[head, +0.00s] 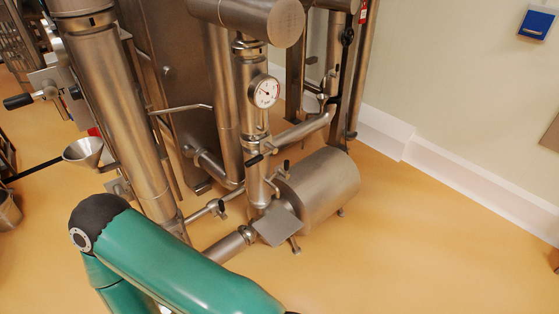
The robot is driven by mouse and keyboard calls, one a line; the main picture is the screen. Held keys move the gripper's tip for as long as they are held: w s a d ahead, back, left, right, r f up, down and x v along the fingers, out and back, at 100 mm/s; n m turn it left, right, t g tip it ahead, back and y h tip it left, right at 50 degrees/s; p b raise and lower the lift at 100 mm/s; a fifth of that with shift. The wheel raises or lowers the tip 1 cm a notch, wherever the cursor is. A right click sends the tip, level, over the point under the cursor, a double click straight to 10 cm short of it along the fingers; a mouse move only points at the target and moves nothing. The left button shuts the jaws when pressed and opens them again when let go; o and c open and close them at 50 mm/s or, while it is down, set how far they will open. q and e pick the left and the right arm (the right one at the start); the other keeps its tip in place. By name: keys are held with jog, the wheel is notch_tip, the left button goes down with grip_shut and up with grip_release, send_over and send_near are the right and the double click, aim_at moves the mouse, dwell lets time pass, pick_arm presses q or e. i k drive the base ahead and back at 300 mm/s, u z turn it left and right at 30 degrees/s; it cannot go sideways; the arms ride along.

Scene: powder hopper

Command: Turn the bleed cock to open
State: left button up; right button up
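Several small cocks with black handles sit on the steel pipework, and I cannot tell for sure which is the bleed cock. One black handle (254,160) is on the upright pipe below the round white gauge (265,92). Another (286,165) stands just right of it, by the horizontal steel cylinder. A green arm link of mine crosses the bottom of the head view, below the pipework and apart from these handles. Neither gripper shows.
A small funnel (84,152) and a black-gripped crank (19,101) stick out at the left. The horizontal steel cylinder (322,187) stands on short legs. Open yellow floor (420,250) lies to the right, up to the pale wall with a blue box (536,23).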

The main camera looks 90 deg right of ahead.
aim_at(284, 173)
jog(key=z, duration=0.1)
jog(key=k, duration=0.5)
jog(key=u, duration=0.85)
jog(key=i, duration=0.1)
jog(key=z, duration=2.75)
jog(key=i, duration=0.45)
jog(key=z, duration=0.25)
jog(key=i, duration=0.55)
jog(key=u, duration=0.2)
jog(key=k, duration=0.9)
jog(key=z, duration=0.2)
jog(key=i, duration=0.9)
jog(key=u, duration=0.1)
